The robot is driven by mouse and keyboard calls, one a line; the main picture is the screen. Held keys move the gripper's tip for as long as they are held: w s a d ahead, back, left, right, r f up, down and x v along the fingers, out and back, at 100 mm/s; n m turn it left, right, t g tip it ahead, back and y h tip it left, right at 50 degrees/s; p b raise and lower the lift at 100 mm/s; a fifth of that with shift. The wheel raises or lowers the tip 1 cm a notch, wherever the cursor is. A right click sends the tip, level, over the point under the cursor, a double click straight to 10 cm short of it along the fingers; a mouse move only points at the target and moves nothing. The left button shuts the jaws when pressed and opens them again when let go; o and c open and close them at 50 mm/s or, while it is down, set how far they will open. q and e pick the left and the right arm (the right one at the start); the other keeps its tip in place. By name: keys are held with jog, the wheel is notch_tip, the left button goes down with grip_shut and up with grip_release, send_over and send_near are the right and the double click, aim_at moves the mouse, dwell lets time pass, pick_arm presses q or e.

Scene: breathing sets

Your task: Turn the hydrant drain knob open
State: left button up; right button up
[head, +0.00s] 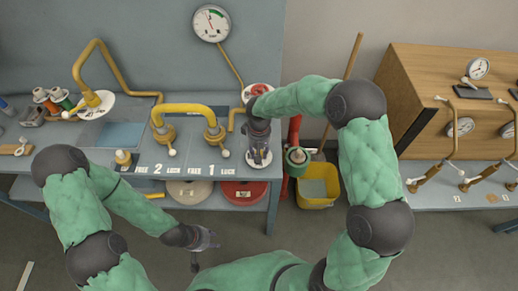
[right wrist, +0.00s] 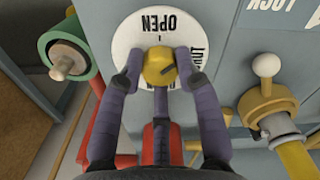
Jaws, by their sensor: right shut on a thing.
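The yellow drain knob (right wrist: 157,67) sits on a round white dial (right wrist: 122,38) marked OPEN, with a second, partly covered word at the side. In the head view this gripper (head: 259,150) points down over the dial (head: 262,162) and hides the knob. My left gripper (head: 205,246) hangs empty in front of the bench, its fingers apart.
A green-ended red pipe (head: 297,157) stands right of the dial, above a yellow bucket (head: 318,190). A yellow bent pipe (head: 185,108) and a pressure gauge (head: 211,23) are to the left. A wooden cabinet (head: 440,75) stands at the right.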

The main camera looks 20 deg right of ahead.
jog(key=n+p, duration=0.2)
jog(key=n, duration=0.2)
jog(key=shift+n, duration=0.3)
jog(key=n+p, duration=0.1)
jog(key=n, duration=0.3)
jog(key=shift+p, duration=0.3)
jog(key=shift+f+n, duration=0.1)
jog(key=shift+n, duration=0.2)
jog(key=o, duration=1.1)
jog(key=shift+o, duration=0.2)
notch_tip(320, 180, up, 12)
